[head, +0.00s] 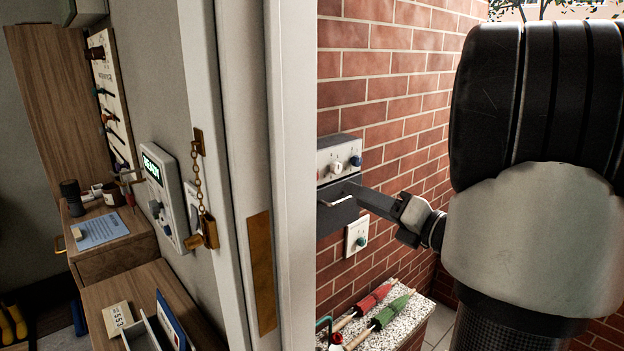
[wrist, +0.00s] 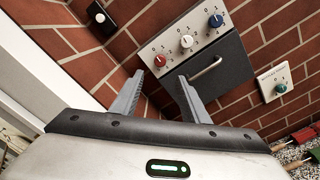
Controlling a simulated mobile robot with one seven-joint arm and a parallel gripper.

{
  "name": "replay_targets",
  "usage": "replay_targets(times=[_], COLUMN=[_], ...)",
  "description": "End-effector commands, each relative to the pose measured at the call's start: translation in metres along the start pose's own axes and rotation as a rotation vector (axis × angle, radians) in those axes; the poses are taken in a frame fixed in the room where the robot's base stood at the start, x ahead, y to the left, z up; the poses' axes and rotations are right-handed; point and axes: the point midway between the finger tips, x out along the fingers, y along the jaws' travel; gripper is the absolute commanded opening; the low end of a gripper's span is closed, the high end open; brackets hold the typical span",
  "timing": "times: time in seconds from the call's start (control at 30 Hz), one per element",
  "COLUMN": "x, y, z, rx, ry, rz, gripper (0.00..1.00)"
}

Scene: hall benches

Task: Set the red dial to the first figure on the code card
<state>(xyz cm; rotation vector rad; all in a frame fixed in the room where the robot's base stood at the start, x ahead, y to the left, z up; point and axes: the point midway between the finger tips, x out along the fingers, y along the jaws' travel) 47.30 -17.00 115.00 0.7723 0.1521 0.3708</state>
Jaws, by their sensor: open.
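The red dial (wrist: 160,60) is the left of three dials on a pale panel (wrist: 203,40) on the brick wall. Small figures surround it; its setting is too small to tell. In the head view my gripper (head: 352,190) reaches in from the right in front of the panel's lower part. A small cream card (head: 117,318) with dark figures, perhaps the code card, lies on the bench; I cannot read it surely.
A white dial (wrist: 186,41) and a blue dial (wrist: 216,20) sit beside the red one. A grey front with a bar handle (wrist: 205,67) is below. A green dial (wrist: 280,88) is on a separate plate. A door frame (head: 290,180) stands left of the wall.

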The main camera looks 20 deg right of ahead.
Motion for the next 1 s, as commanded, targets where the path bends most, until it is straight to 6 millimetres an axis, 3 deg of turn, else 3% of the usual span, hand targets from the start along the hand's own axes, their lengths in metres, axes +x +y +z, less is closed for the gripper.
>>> replay_targets(times=[0.3, 0.5, 0.7, 1.0], x=[0.072, 0.109, 0.129, 0.133], y=[0.001, 0.000, 0.000, 0.000], z=[-0.001, -0.001, 0.000, 0.000], rx=[0.003, 0.004, 0.003, 0.004], ry=[0.002, 0.001, -0.001, -0.002], rz=[0.002, 0.000, -0.001, -0.001], gripper=[0.41, 0.41, 0.41, 0.41])
